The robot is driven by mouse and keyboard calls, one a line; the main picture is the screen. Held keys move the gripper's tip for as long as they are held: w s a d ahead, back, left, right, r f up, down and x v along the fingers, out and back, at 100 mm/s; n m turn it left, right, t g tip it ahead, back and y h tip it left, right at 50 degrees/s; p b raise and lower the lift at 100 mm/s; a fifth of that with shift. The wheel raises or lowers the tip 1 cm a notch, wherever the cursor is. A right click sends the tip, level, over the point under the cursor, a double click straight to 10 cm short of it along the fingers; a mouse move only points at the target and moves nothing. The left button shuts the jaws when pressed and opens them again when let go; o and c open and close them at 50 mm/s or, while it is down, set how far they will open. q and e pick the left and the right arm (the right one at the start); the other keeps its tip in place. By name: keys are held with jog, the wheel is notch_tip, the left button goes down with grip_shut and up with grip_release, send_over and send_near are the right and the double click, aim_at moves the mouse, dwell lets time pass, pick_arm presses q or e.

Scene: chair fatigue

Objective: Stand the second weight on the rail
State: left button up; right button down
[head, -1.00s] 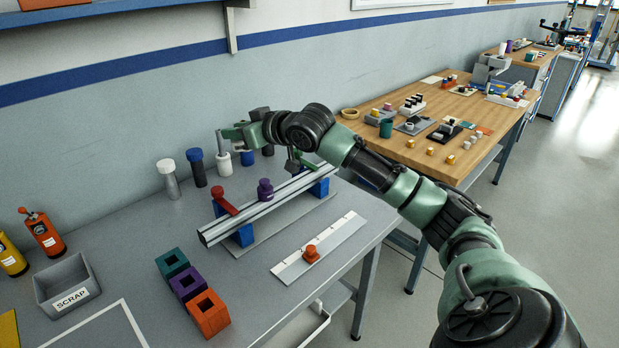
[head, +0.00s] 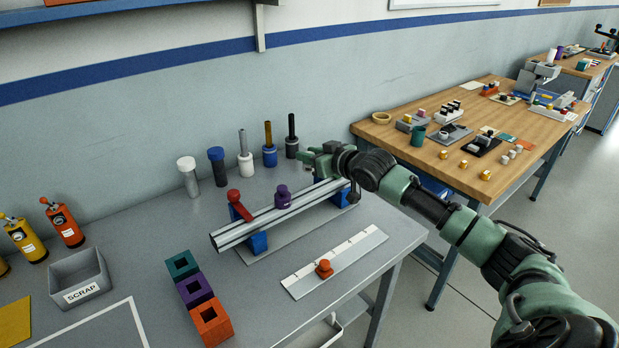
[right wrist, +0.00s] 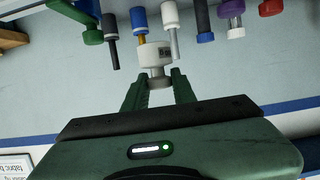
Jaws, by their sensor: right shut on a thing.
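The rail (head: 255,222), a light slotted bar on blue supports, runs across the grey bench in the head view. A purple weight (head: 283,197) stands on it, right of a red clamp (head: 238,205). My right gripper (head: 305,158) is near the rail's far right part. In the head view I cannot make out this weight. A green clamp (right wrist: 92,36) shows in the wrist view. My left gripper is not in view.
Several posts stand behind the rail, including a blue one with a brass rod (head: 269,150). An orange weight (head: 325,268) sits on a pale ruled plate (head: 362,246). Hollow blocks (head: 210,318) and a scrap bin (head: 80,277) are in front and left.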

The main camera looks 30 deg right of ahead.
notch_tip(320, 180, down, 7)
jog(key=shift+f, duration=0.15)
jog(key=shift+f, duration=0.1)
dwell(0.3)
jog(key=c, duration=1.1)
grip_release()
jog(key=shift+f, duration=0.1)
jog(key=shift+c, duration=0.2)
jog(key=a+v, duration=0.1)
jog(key=v, duration=1.1)
jog(key=shift+d+r, duration=0.2)
jog(key=shift+d, duration=0.25)
